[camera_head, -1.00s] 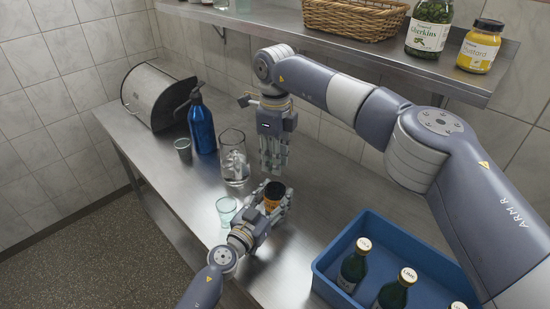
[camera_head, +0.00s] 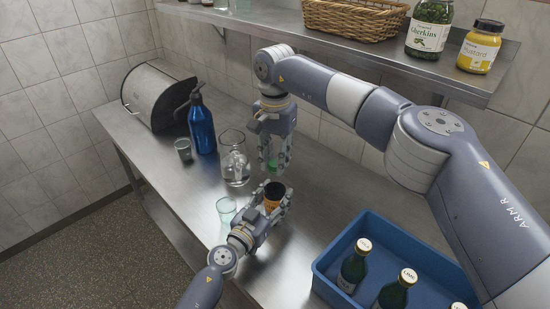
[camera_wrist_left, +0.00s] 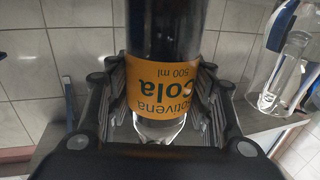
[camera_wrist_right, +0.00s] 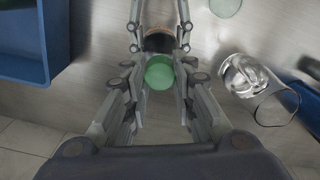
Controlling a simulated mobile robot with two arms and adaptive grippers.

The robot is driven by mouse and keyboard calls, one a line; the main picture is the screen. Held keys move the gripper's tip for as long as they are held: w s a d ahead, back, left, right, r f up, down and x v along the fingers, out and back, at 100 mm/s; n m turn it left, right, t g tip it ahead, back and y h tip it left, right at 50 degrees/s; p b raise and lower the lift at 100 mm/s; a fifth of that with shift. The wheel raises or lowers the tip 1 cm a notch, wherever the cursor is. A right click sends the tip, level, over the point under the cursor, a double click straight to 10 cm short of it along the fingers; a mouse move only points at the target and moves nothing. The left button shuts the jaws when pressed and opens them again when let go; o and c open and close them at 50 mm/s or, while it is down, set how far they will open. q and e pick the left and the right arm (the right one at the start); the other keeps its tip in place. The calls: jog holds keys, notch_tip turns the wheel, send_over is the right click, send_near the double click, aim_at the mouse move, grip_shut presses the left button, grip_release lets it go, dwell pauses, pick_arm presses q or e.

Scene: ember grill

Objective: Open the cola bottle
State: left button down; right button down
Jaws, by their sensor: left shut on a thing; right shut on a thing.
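The cola bottle (camera_head: 275,189) has dark contents and an orange label. My left gripper (camera_head: 278,204) is shut around its body. In the left wrist view the bottle's label (camera_wrist_left: 168,86) reads upside down between the fingers, with a clear part of the bottle below it. A green cap (camera_wrist_right: 159,72) sits between the fingers of my right gripper (camera_wrist_right: 161,80), which is shut on it. In the head view the right gripper (camera_head: 273,162) points down, directly over the bottle. I cannot tell whether the cap is still attached to the neck.
A glass pitcher (camera_head: 235,165) stands close behind left, with a small green-tinted glass (camera_head: 226,207) left of the bottle. A blue crate (camera_head: 405,232) with several bottles is at right. A blue spray bottle (camera_head: 201,128) stands farther left. A shelf (camera_head: 395,55) overhangs the back.

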aim_at(275, 163)
jog(key=shift+w+n, duration=0.1)
jog(key=shift+n, duration=0.3)
jog(key=shift+r, duration=0.25)
jog(key=shift+r, duration=0.9)
jog(key=shift+r, duration=2)
pick_arm(q)
jog(key=c, duration=0.7)
grip_release()
